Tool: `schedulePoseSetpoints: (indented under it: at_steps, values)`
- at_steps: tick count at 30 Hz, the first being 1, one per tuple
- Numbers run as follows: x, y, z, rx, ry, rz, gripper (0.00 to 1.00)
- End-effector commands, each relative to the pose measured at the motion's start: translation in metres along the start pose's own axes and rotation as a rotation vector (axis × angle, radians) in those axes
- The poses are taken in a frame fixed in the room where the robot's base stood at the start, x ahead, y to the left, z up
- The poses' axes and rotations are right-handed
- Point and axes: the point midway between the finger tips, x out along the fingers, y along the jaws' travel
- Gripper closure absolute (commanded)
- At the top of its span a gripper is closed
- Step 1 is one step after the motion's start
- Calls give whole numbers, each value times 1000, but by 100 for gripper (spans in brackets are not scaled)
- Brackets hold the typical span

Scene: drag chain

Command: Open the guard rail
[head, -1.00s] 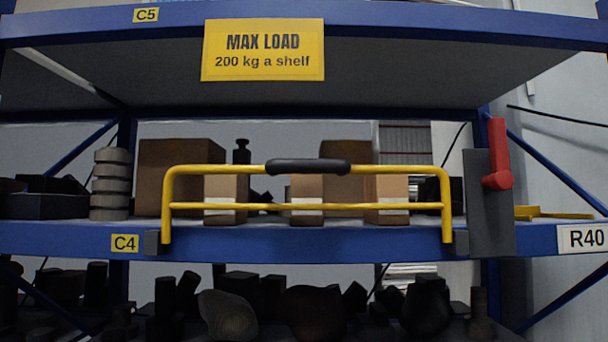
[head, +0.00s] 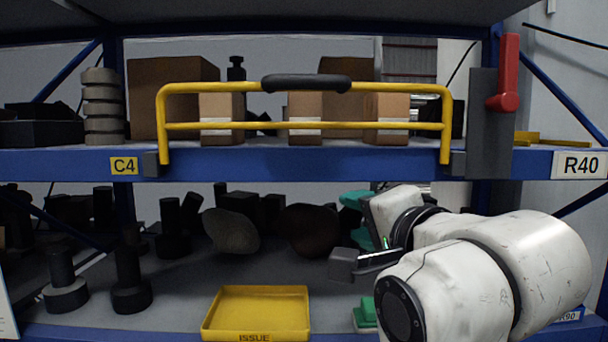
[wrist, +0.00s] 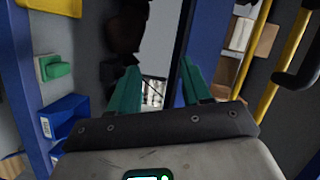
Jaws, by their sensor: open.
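The yellow guard rail (head: 215,87) stands upright across the front of the middle shelf, with a black grip (head: 306,83) on its top bar. In the wrist view the rail (wrist: 285,62) and its black grip (wrist: 300,68) show at the right. A red lever (head: 509,75) points up on a grey plate (head: 488,125) right of the rail. My gripper (head: 352,228) is below the shelf edge, apart from the rail and lever. In the wrist view its two green fingers (wrist: 157,92) are spread with nothing between them.
Several cartons (head: 221,112) stand behind the rail. The blue shelf beam (head: 330,164) runs above my gripper. A yellow tray (head: 256,291) marked ISSUE and dark parts (head: 131,270) are on the lower shelf. The space before the rail is clear.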

Motion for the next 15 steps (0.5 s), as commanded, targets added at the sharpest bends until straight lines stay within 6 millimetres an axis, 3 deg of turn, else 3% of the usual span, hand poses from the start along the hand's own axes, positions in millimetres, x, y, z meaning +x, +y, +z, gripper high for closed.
schedulePoseSetpoints:
  at_steps: [1, 3, 6, 10, 15]
  values:
    - [-7, -40, -2, 40, 2, -69, 52]
    - [-17, -83, -4, 101, 2, -147, 52]
    - [-32, -129, -5, 170, -7, -234, 52]
    - [-45, -162, -6, 224, -19, -297, 52]
    - [-42, -175, -6, 243, -24, -314, 52]
